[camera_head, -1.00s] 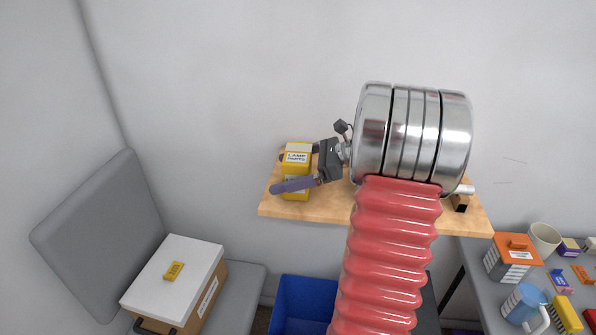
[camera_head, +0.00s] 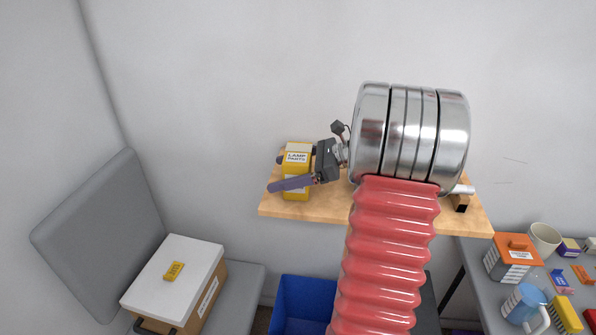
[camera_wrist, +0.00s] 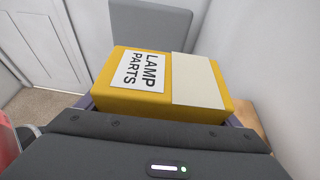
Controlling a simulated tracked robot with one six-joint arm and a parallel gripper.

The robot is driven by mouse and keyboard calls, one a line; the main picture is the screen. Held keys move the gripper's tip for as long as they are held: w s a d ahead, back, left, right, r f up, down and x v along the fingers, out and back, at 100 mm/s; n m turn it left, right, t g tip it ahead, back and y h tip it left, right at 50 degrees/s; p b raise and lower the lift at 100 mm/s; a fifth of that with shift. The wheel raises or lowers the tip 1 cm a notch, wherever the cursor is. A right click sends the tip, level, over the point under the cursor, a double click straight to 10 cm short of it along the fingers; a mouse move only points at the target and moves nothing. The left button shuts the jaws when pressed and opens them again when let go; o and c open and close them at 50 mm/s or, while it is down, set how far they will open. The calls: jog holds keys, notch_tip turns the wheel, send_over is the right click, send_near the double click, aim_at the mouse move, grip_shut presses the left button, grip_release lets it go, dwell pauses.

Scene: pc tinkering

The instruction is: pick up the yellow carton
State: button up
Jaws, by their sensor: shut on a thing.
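The yellow carton (camera_head: 297,170), with a white "LAMP PARTS" label, stands upright on the left part of a wooden shelf (camera_head: 330,209). My gripper (camera_head: 283,174) reaches it from the right, with one purple finger across its near side and the other behind it. The gripper is shut on the carton. In the wrist view the carton (camera_wrist: 150,104) fills the space between the fingers, its label and a pale blank panel facing the camera.
A blue bin (camera_head: 300,303) is below the shelf. A grey table at right holds an orange box (camera_head: 512,257), a cream mug (camera_head: 544,238) and a blue jug (camera_head: 521,303).

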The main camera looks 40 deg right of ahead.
jog(key=c, duration=0.4)
jog(key=shift+r, duration=0.1)
jog(key=shift+c, duration=0.2)
notch_tip(320, 180, up, 10)
dwell(0.4)
dwell(0.4)
